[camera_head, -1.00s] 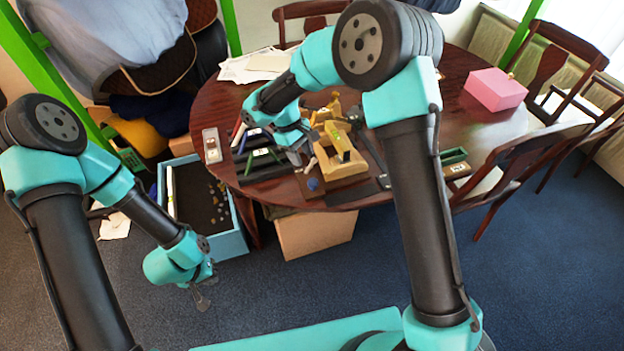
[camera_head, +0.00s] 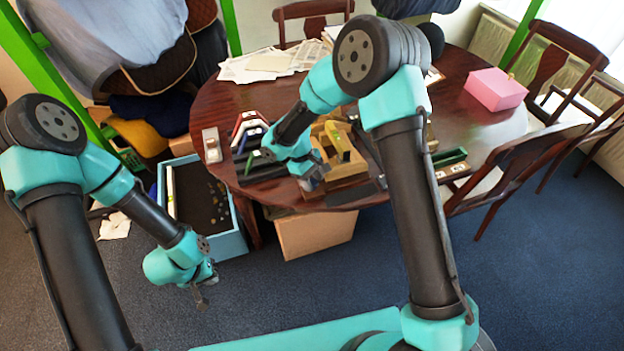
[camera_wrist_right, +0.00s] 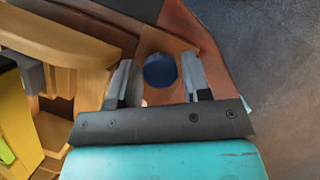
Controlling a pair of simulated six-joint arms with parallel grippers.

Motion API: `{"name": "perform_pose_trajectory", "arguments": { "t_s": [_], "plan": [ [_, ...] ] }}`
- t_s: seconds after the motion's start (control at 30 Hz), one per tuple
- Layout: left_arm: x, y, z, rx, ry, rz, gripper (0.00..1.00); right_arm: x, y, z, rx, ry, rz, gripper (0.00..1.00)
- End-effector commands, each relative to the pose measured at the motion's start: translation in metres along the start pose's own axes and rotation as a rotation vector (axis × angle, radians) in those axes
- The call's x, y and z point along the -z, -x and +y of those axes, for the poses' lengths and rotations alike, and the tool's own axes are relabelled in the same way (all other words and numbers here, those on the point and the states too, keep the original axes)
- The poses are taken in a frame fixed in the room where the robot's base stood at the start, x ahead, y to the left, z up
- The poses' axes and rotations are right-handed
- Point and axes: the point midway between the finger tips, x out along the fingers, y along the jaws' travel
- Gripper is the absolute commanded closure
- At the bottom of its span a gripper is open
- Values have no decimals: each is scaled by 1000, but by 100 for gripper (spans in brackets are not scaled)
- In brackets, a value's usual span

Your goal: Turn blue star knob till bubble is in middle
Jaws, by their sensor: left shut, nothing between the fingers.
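The blue star knob (camera_wrist_right: 160,70) shows in the right wrist view as a dark blue round shape between the two fingers of my right gripper (camera_wrist_right: 160,80). Those fingers are apart, with a gap visible on each side of the knob. In the head view my right gripper (camera_head: 309,180) is at the front edge of the wooden fixture (camera_head: 346,167), and the knob is mostly hidden there. A yellow level (camera_head: 340,142) lies on the fixture; its green part (camera_wrist_right: 6,153) shows in the wrist view, but I cannot make out the bubble. My left gripper (camera_head: 201,299) is shut and empty, away from the table.
The round table (camera_head: 215,110) holds papers (camera_head: 262,65), a pink box (camera_head: 495,89), a white-grey device (camera_head: 212,146) and a green tray (camera_head: 450,157). A blue-rimmed bin (camera_head: 233,243) and a cardboard box (camera_head: 315,236) stand below the table's front edge.

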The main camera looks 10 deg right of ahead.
Motion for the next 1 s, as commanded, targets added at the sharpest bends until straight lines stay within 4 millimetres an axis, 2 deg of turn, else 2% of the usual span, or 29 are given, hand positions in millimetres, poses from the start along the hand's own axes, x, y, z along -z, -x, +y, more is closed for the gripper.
{"name": "perform_pose_trajectory", "arguments": {
  "t_s": [0.03, 0.33, 0.57, 0.8, 1.0],
  "plan": [
    [0, 0, 0, 0, 0, 0, 100, 0, 0, 0, 0, 0, 0, 60],
    [0, 0, 0, 0, 0, 0, 100, 0, 0, 0, 0, 0, 0, 88],
    [0, 0, 0, 0, 0, 0, 100, 0, 1, 1, 35, -85, 1, 88],
    [0, 0, 0, 0, 0, 0, 100, 0, 1, 2, 138, -334, 1, 88],
    [0, 0, 0, 0, 0, 0, 100, 0, 1, 2, 161, -390, 0, 88]
  ]
}}
